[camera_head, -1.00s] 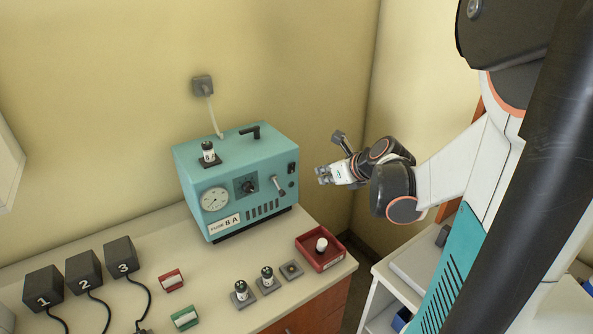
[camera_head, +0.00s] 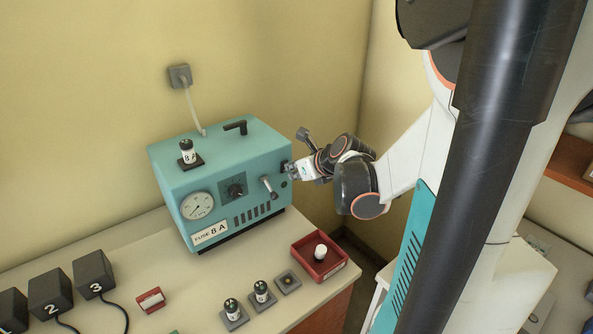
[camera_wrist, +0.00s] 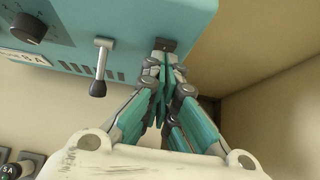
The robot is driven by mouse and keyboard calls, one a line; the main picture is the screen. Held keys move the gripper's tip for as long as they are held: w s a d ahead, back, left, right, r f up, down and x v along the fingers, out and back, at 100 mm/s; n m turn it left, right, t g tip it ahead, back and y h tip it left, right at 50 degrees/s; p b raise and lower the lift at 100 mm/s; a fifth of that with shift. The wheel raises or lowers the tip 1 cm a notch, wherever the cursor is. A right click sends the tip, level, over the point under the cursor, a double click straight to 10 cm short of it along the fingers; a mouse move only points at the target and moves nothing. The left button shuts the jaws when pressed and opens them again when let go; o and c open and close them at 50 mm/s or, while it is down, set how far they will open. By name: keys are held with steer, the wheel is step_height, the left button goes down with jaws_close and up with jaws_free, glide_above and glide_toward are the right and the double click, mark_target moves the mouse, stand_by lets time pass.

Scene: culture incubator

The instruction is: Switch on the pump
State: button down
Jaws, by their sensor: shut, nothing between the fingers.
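The teal pump box (camera_head: 218,185) stands on the bench, with a round gauge (camera_head: 197,206), a dial (camera_head: 234,188), a lever (camera_head: 268,188) and a "FUSE 8 A" label (camera_head: 211,233) on its front. My gripper (camera_head: 293,170) is shut and empty at the right end of that front. In the wrist view the closed fingertips (camera_wrist: 163,64) are right at a dark switch (camera_wrist: 164,45), right of the lever (camera_wrist: 100,66). I cannot tell whether they touch it. The fingers hide part of the switch, and its position cannot be read. The lever's dark knob hangs downward.
A fuse-like cylinder (camera_head: 187,151) and a handle (camera_head: 235,126) are on top of the box. A cable runs to a wall socket (camera_head: 180,76). A red tray (camera_head: 330,267), similar cylinders (camera_head: 232,309) and numbered black blocks (camera_head: 94,275) occupy the bench front. The wall is close behind.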

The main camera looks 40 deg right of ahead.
steer(key=shift+w, duration=0.2)
steer(key=shift+w+r, duration=0.4)
steer(key=shift+w, duration=0.1)
steer(key=shift+r+p, duration=0.8)
